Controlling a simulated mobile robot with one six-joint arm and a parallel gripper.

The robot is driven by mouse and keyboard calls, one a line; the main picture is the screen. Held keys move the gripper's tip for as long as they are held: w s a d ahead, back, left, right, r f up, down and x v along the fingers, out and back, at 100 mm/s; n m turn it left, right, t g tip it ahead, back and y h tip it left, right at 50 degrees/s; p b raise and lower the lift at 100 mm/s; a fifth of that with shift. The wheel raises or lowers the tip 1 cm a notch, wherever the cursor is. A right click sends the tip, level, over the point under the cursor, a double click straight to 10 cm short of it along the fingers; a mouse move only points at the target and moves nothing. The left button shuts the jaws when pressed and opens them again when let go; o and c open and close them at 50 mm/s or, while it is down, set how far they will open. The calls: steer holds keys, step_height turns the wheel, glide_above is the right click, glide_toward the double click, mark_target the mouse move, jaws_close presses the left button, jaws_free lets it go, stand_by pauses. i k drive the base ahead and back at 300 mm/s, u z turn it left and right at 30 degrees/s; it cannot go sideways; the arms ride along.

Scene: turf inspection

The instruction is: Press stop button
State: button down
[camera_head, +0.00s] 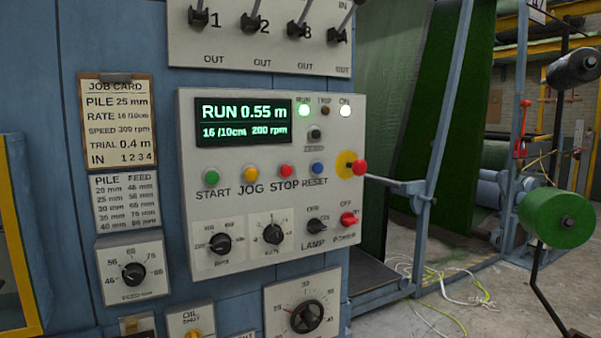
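The red stop button (286,171) sits on the grey control panel (235,165), above the label STOP, between the yellow JOG button (250,174) and the blue RESET button (318,169). The green START button (211,177) is at the left of the row. A larger red mushroom button (359,167) on a yellow disc is at the panel's right edge. The display (243,121) reads RUN 0.55 m, 16 /10cm, 200 rpm. The RUN lamp (304,110) glows green and the ON lamp (345,110) white. My gripper is not in view.
Levers (263,21) stick out above the panel. Knobs, a lamp switch and a red power switch (348,219) sit below the buttons. A horizontal bar (395,184) and blue frame stand at the right, with a green roll (557,218). Nothing visible covers the button row.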

mark_target(285, 170)
steer(key=z, duration=1.55)
steer(key=k, duration=1.25)
steer(key=u, duration=1.35)
steer(key=i, duration=1)
steer(key=u, duration=0.05)
